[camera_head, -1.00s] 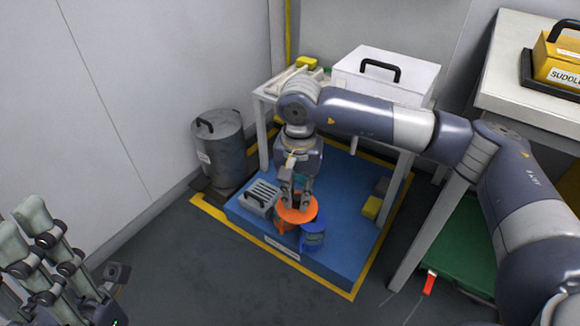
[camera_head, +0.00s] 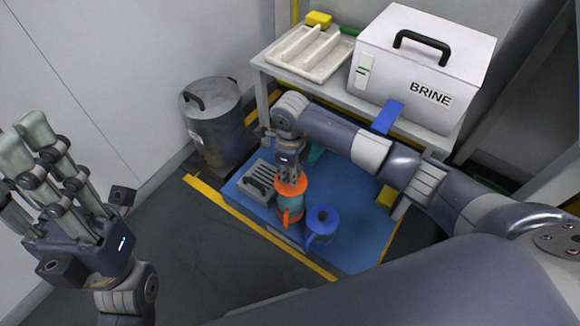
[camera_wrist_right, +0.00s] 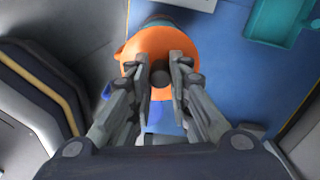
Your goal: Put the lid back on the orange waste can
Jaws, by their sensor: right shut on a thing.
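The orange lid (camera_head: 292,187) sits at the tip of my right gripper (camera_head: 288,176) in the head view. In the right wrist view, the two fingers (camera_wrist_right: 160,75) are shut on the lid's dark knob, with the orange disc (camera_wrist_right: 150,46) below them. I cannot tell whether lid and rim touch. My left gripper (camera_head: 25,135) is raised at the left, open and empty.
A blue lidded can (camera_head: 322,220) stands close beside the orange one on the blue platform (camera_head: 362,232). A grey slotted box (camera_head: 258,183) is left of it. A grey bin (camera_head: 212,125) stands by the wall. The table with the BRINE box (camera_head: 424,75) is behind.

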